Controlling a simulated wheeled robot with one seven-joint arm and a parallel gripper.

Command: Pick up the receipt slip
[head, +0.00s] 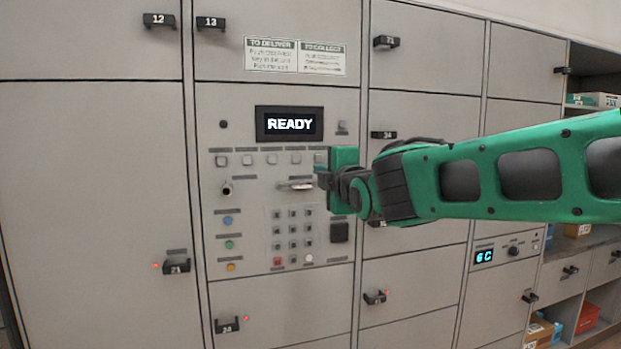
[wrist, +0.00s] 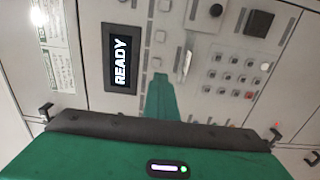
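The receipt slip (head: 296,185) is a small pale strip sticking out of a slot in the middle of the locker control panel (head: 260,252). In the wrist view the slip (wrist: 187,63) shows as a narrow whitish strip right of the screen. My gripper (head: 320,177) is just right of the slip in the head view, pointing at the panel. In the wrist view a green finger shape (wrist: 158,98) lies below and left of the slip, apart from it in the picture. The gap between the fingers does not show clearly. I see nothing held.
A READY screen (head: 289,124) sits above a row of square buttons. A keypad (head: 293,236) is below the slot, with a keyhole knob (head: 226,189) to the left. Locker doors with black handles surround the panel. Open shelves with boxes (head: 595,100) stand far right.

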